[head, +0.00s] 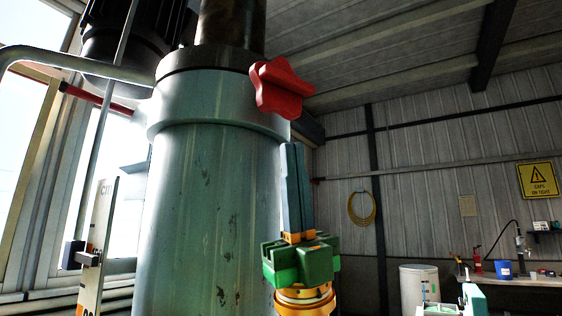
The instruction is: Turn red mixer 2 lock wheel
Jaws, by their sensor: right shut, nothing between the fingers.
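The red lock wheel (278,88) is a lobed, star-shaped knob on the right side of the collar at the top of the pale green column (215,200). My right gripper (295,146) points upward below the wheel, close to the column's right side. Its blue-grey fingers are shut together with nothing between them. In the picture, a gap shows between the fingertips and the wheel. I cannot tell whether the fingers touch the column.
A dark motor housing (125,45), a bent grey pipe (75,65) and a scale marked "cm" (100,215) stand left of the column. A white drum (418,288) and a bench with a blue cup (503,270) are far right. Open space lies right of the gripper.

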